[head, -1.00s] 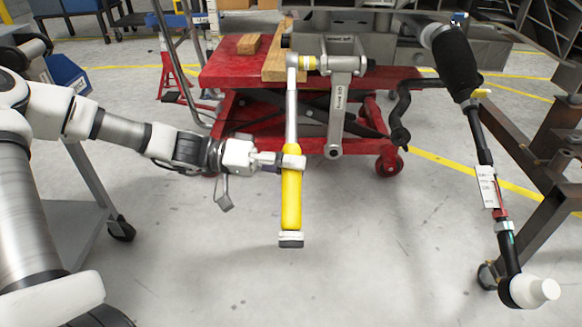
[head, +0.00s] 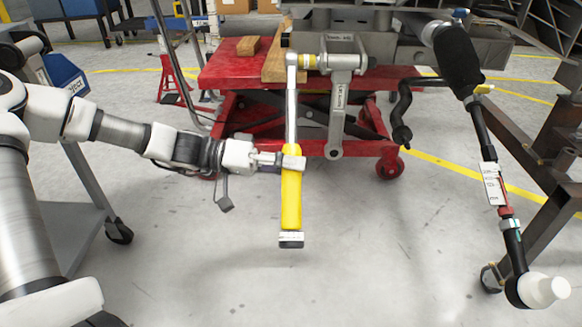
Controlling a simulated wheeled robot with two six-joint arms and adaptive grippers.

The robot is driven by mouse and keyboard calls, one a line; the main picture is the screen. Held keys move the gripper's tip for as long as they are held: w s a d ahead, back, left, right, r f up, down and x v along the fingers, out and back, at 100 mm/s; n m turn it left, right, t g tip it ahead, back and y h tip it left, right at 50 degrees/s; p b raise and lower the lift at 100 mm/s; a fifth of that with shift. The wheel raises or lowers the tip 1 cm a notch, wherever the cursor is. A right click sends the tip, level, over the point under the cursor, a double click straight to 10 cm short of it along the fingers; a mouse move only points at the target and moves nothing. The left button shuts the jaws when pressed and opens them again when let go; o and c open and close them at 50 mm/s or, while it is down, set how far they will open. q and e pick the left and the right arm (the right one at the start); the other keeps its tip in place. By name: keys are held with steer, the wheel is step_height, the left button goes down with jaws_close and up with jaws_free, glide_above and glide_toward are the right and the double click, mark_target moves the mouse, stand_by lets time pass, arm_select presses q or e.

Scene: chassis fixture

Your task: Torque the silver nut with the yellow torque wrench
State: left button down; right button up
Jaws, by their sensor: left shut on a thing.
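The torque wrench (head: 291,200) has a yellow handle and a silver shaft and hangs nearly upright in the head view. Its head is at the top, against the left end of the grey link arm's upper joint (head: 335,62). The silver nut cannot be made out there; the wrench head and a yellow ring cover that spot. My left gripper (head: 292,163) comes in from the left and is shut on the upper part of the yellow handle. My right gripper is not in view.
A red lift cart (head: 230,78) with wooden blocks (head: 248,45) stands behind the wrench. A black strut (head: 480,130) with a white end and a brown steel frame (head: 540,200) stand at the right. A grey cart (head: 75,215) is at the left. The floor below the wrench is clear.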

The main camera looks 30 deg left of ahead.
arm_select(q)
steer(key=shift+w+a+f+b, duration=0.2)
steer(key=shift+w+b, duration=0.1)
steer(key=shift+b, duration=0.25)
steer(key=shift+a+r+p, duration=0.2)
steer(key=shift+p, duration=0.35)
steer(key=shift+s+a+f+p, duration=0.2)
steer(key=shift+s+a+p, duration=0.4)
steer(key=shift+p, duration=0.75)
